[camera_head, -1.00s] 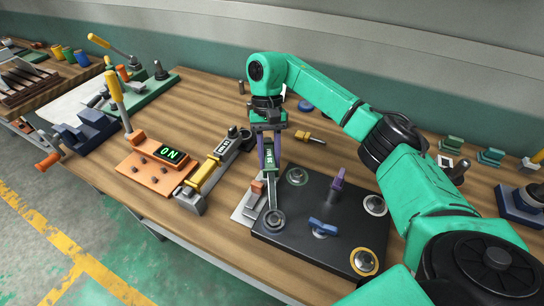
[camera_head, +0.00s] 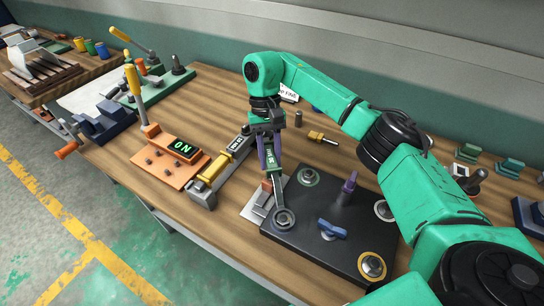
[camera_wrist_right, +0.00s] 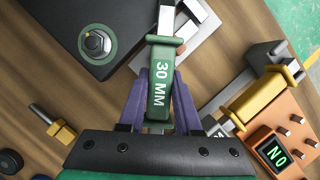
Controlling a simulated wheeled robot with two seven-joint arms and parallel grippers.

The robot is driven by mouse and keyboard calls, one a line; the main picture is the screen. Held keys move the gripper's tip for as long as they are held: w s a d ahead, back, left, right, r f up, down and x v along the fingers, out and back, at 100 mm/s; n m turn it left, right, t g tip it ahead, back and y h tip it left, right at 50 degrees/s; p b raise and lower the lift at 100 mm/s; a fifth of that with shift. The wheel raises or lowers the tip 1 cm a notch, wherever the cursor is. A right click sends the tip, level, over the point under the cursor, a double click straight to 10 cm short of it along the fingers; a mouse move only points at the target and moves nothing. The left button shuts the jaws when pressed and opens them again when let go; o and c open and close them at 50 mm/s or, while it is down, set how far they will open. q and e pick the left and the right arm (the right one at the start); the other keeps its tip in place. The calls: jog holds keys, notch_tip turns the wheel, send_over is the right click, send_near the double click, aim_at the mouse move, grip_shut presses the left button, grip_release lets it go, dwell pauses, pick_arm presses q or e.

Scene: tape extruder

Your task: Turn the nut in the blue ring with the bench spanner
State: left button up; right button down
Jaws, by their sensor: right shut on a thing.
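The bench spanner (camera_head: 277,192) has a green grip marked 30 MM, which shows in the right wrist view (camera_wrist_right: 160,88). My right gripper (camera_head: 269,160) is shut on this grip, with its purple fingers on either side. The spanner's head lies at the nut (camera_head: 284,218) on the near left corner of the black plate (camera_head: 310,246). My left gripper is not in view.
The plate also has a green-ringed nut (camera_head: 308,177), a pale-ringed nut (camera_head: 384,210), a yellow-ringed nut (camera_head: 372,266), a blue handle (camera_head: 332,229) and a purple post (camera_head: 348,188). The orange clamp base (camera_head: 160,168) and yellow-grip tool (camera_head: 214,168) stand left.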

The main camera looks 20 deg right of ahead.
jog(key=shift+w+a+n+h, duration=0.1)
jog(key=shift+a+n+h, duration=0.2)
jog(key=shift+a+n, duration=0.75)
jog(key=shift+a, duration=0.15)
jog(key=shift+a+n+h, duration=0.3)
jog(key=shift+a+n, duration=0.45)
jog(key=shift+a, duration=0.45)
jog(key=shift+r+p, duration=2)
jog(key=shift+r, duration=0.6)
notch_tip(320, 180, up, 4)
jog(key=p, duration=0.3)
